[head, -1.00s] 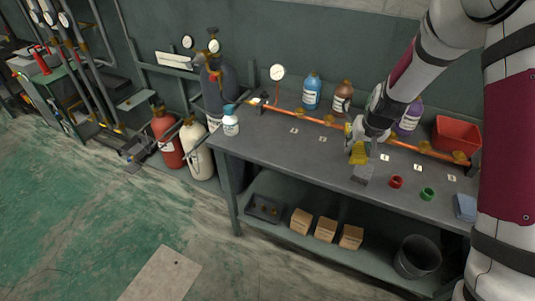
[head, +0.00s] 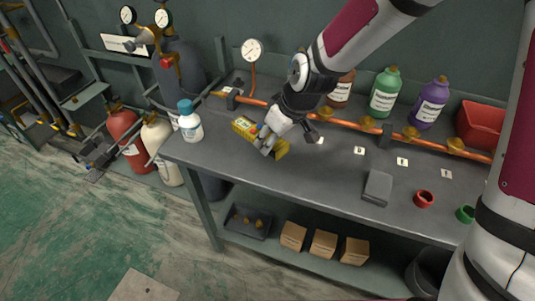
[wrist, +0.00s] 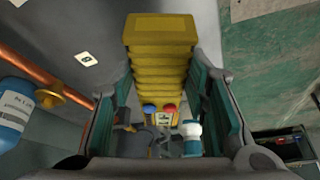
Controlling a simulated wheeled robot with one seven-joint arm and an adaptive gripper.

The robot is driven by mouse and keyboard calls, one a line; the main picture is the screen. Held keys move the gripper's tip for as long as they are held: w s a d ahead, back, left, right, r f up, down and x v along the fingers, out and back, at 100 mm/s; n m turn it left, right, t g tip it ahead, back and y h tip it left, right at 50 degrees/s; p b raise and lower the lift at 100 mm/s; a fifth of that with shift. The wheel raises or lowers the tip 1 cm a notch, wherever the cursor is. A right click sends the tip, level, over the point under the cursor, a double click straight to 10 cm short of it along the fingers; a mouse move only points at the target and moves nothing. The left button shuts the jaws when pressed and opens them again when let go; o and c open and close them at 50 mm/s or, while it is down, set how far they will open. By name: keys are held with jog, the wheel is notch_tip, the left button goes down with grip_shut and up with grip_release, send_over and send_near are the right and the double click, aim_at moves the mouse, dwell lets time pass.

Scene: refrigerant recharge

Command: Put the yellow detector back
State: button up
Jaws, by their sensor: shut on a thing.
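The yellow detector (head: 244,127) is in my gripper (head: 266,141), above the left part of the grey workbench (head: 240,172) in the head view. Its labelled end points left and its plain yellow end sticks out to the right. In the wrist view the detector's ribbed yellow body (wrist: 160,60) lies between the two fingers, with a red and a blue button on it. My gripper is shut on it. The fingers hide part of its middle. Whether the detector touches the bench is hard to tell.
A white bottle with a blue cap (head: 190,124) stands left of the detector. A copper pipe (head: 345,122) runs along the bench's back, with bottles behind it. A grey block (head: 377,187), a red ring (head: 424,199) and a green ring (head: 466,214) sit right. Small white cards (head: 359,151) lie on the bench.

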jog(key=shift+f, duration=3.55)
jog(key=shift+f, duration=0.1)
jog(key=o, duration=1.1)
jog(key=shift+c, duration=0.2)
jog(key=p+v, duration=0.1)
jog(key=v, duration=1.1)
jog(key=shift+s+p, duration=0.1)
jog(key=shift+p, duration=0.25)
jog(key=shift+d, duration=0.1)
